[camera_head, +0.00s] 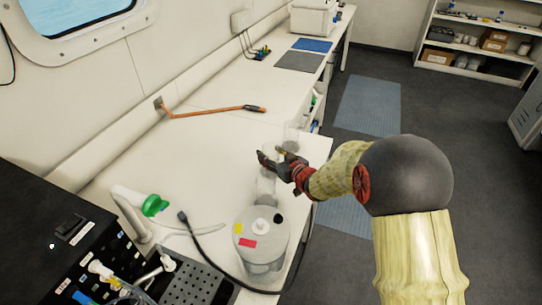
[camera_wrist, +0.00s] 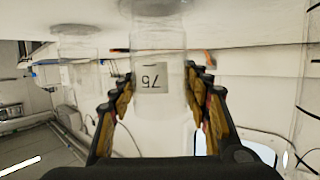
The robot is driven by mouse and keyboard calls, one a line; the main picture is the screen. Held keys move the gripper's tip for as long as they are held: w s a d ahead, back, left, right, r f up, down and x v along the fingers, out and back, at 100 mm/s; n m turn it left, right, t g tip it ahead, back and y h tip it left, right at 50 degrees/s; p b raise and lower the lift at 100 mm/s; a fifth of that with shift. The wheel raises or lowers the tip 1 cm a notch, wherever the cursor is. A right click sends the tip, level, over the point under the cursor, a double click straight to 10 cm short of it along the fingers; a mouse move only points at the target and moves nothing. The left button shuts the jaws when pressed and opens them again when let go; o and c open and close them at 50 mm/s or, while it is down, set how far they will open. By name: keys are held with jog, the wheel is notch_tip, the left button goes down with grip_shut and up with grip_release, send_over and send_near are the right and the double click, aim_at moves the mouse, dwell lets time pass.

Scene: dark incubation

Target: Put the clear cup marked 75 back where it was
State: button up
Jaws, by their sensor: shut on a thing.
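The clear cup marked 75 stands between the fingers of my gripper (camera_wrist: 155,95). Its label (camera_wrist: 151,78) reads upside down in the wrist view, which shows the bench at the top. In the head view my gripper (camera_head: 273,156) is over the bench near its front edge, with the clear cup (camera_head: 266,183) at its fingers. My gripper is shut on this cup. The cup looks upright; I cannot tell whether its base touches the bench. A second clear cup (camera_head: 291,134) stands just beyond; it also shows at left in the wrist view (camera_wrist: 78,65).
A translucent round container (camera_head: 262,250) with yellow and red labels stands close on the near side. A black cable (camera_head: 205,245) curves around it. The bench between the wall and my gripper is mostly clear.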

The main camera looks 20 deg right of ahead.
jog(key=o, duration=0.9)
jog(key=shift+f, duration=0.1)
